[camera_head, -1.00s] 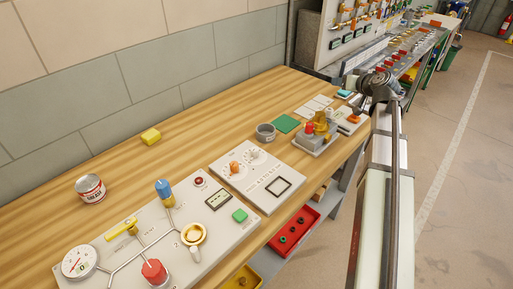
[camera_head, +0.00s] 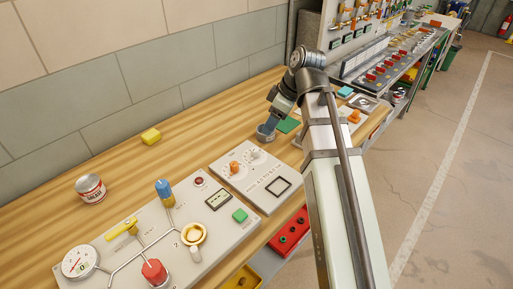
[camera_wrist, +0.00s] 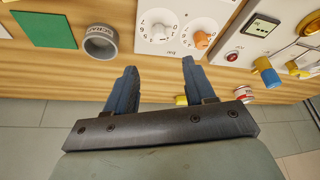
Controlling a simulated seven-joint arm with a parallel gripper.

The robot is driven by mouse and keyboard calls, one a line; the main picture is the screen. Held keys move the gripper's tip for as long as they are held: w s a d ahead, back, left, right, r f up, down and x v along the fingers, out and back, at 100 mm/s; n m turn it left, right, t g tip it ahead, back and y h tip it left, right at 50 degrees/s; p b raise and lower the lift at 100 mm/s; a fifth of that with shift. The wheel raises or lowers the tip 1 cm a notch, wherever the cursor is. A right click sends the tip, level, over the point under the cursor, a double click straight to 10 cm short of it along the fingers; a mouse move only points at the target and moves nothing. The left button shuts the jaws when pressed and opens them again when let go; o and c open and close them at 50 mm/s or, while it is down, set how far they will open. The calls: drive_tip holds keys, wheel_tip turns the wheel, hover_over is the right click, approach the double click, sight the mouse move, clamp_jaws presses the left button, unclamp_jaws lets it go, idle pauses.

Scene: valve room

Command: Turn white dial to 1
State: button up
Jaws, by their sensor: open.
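The white dial (camera_head: 254,154) sits on a white panel (camera_head: 262,205) on the wooden bench, beside an orange dial (camera_head: 235,168). In the wrist view the white dial (camera_wrist: 158,32) shows beyond the fingertips, within the gap between them, with small numerals around it; the orange dial (camera_wrist: 202,39) is to its right. I cannot read the setting of the white dial. My gripper (camera_wrist: 158,67) is open with nothing between its blue fingers.
A grey round cup (camera_wrist: 100,42) and a green square (camera_wrist: 43,28) lie left of the panel in the wrist view. A larger panel (camera_head: 130,250) with valves and a gauge stands at the front left. A yellow block (camera_head: 151,135) and a can (camera_head: 90,188) lie near the wall.

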sight(256, 149)
drive_tip(key=x, duration=1.3)
drive_tip(key=shift+w+a, duration=0.1)
clamp_jaws()
idle(0.4)
